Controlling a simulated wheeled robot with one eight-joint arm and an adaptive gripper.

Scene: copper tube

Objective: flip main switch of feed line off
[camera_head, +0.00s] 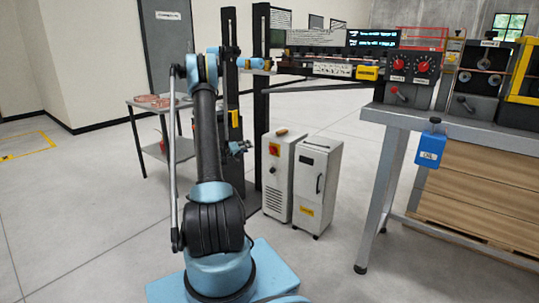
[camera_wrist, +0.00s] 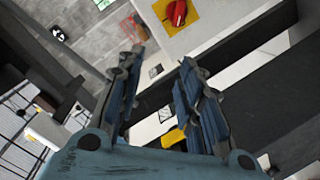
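A red rotary switch on a yellow plate (camera_head: 273,149) is on the front of the left white cabinet (camera_head: 284,185). In the wrist view, the red knob on its yellow plate (camera_wrist: 178,12) shows at the top, beyond my fingertips and a little right of centre. No label naming it as the feed line's main switch can be read. My gripper (camera_wrist: 160,62) has its two blue-grey fingers apart with nothing held between them. In the head view, my gripper (camera_head: 241,147) is small, just left of the cabinet, and its fingers are hard to make out.
A second white cabinet (camera_head: 316,187) with a black handle stands close on the right. A dark upright post (camera_head: 261,100) stands behind. A workbench (camera_head: 398,118) with red-knobbed boxes is at the right. A small side table (camera_head: 160,103) is at the left.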

